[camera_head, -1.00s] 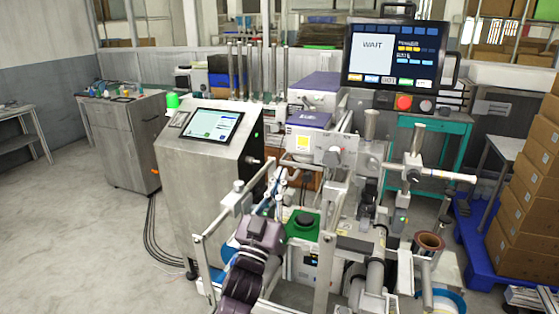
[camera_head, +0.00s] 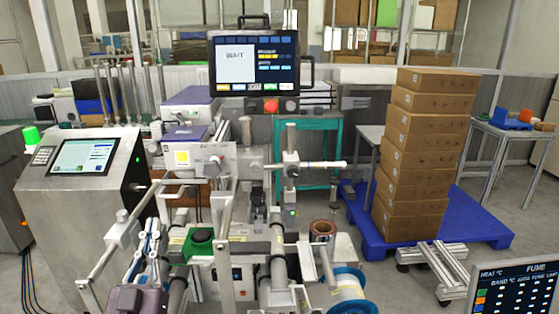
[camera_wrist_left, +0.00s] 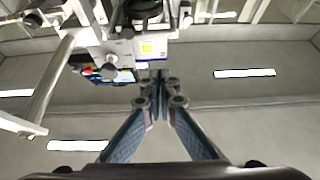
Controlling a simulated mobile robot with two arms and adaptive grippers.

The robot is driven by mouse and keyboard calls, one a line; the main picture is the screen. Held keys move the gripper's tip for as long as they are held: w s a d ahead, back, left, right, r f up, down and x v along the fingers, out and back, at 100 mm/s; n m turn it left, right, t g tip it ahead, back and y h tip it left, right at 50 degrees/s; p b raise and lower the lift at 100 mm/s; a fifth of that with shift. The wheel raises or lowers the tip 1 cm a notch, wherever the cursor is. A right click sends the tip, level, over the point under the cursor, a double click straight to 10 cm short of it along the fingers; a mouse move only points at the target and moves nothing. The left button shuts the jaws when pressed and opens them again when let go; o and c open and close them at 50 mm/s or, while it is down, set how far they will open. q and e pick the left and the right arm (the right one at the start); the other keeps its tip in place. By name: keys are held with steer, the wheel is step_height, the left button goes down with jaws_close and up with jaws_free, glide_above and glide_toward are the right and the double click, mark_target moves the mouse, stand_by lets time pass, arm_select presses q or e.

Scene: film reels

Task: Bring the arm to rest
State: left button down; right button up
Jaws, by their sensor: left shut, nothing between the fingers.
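My left gripper (camera_head: 152,238) comes in at the bottom left of the head view, with the dark purple wrist at the picture's lower edge. Its slim fingers point up and away, in front of the machine's rails. In the left wrist view the fingers (camera_wrist_left: 160,82) converge with their tips together, and nothing shows between them. My right gripper is in neither view.
The grey machine frame (camera_head: 222,232) stands close around the left gripper. A console with a tablet (camera_head: 83,157) is at left. The monitor (camera_head: 254,62) reads WAIT. Stacked cartons (camera_head: 415,150) stand on a blue pallet (camera_head: 470,215) at right. A film spool (camera_head: 348,284) is low centre-right.

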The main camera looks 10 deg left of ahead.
arm_select(q)
steer(key=d+f+g+h, duration=0.1)
steer(key=f+g, duration=0.2)
steer(key=f, duration=0.3)
steer(key=s+d+f+g, duration=0.1)
steer(key=d+f+g, duration=0.1)
steer(key=f, duration=0.5)
steer(key=s+d+f+m+g+h, duration=0.1)
steer(key=d+f+g, duration=0.1)
steer(key=f+g, duration=0.2)
steer(key=shift+s+d+f+h, duration=0.1)
steer(key=shift+s+f+h, duration=0.05)
steer(key=shift+f, duration=0.45)
steer(key=shift+s+d+f+h, duration=0.1)
steer(key=shift+f+h, duration=0.05)
steer(key=shift+f, duration=0.45)
steer(key=s+d+f+m+g+h, duration=0.2)
steer(key=s+d+f+g, duration=0.35)
steer(key=s+f, duration=0.4)
steer(key=s+d+f+m+g+h, duration=0.15)
steer(key=s+d+f+g, duration=0.35)
steer(key=s, duration=0.8)
step_height(320, 180, down, 26)
steer(key=s+a+g, duration=0.1)
steer(key=s+g, duration=0.1)
steer(key=s+a+f, duration=0.3)
steer(key=s+f, duration=1.3)
steer(key=shift+s+f+g+y, duration=0.2)
steer(key=shift+s+g+y, duration=0.15)
steer(key=shift+g, duration=0.1)
